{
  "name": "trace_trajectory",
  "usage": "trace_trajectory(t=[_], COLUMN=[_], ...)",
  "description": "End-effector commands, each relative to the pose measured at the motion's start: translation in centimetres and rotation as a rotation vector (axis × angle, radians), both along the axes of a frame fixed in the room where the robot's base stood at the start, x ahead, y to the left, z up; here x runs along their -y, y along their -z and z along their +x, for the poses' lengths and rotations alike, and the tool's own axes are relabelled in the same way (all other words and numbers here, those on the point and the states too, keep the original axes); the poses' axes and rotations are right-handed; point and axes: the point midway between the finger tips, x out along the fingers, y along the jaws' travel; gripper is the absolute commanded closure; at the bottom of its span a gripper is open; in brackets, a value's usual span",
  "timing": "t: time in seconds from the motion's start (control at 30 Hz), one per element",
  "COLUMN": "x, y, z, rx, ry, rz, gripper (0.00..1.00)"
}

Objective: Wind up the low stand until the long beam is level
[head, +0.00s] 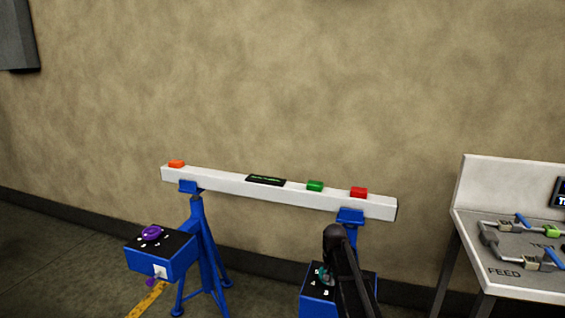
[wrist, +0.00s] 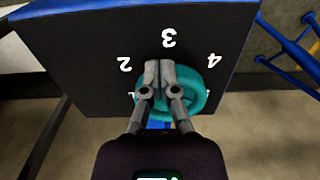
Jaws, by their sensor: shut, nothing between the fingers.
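The long white beam (head: 230,184) lies across two blue stands and slopes down to the right in the head view. The left stand (head: 200,245) carries a blue box with a purple knob (head: 152,232). The right stand (head: 350,217) is mostly hidden behind my arm; its box (head: 316,303) has a teal knob (head: 323,275). In the wrist view, my gripper (wrist: 160,68) is shut and empty, its fingers over the teal knob (wrist: 201,103). Whether they touch it I cannot tell. Numbers 2, 3 and 4 show around the knob.
A grey bench (head: 510,277) with pipe parts stands at the right. A wall is behind the beam.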

Motion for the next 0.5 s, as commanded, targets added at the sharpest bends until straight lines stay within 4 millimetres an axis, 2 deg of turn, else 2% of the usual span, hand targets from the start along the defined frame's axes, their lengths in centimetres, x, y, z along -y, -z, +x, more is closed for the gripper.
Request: trace_trajectory(t=[0.5], x=[-1.04], y=[0.01], z=[0.17], rx=[-0.002], ry=[0.0], rz=[0.0], gripper=[1.0])
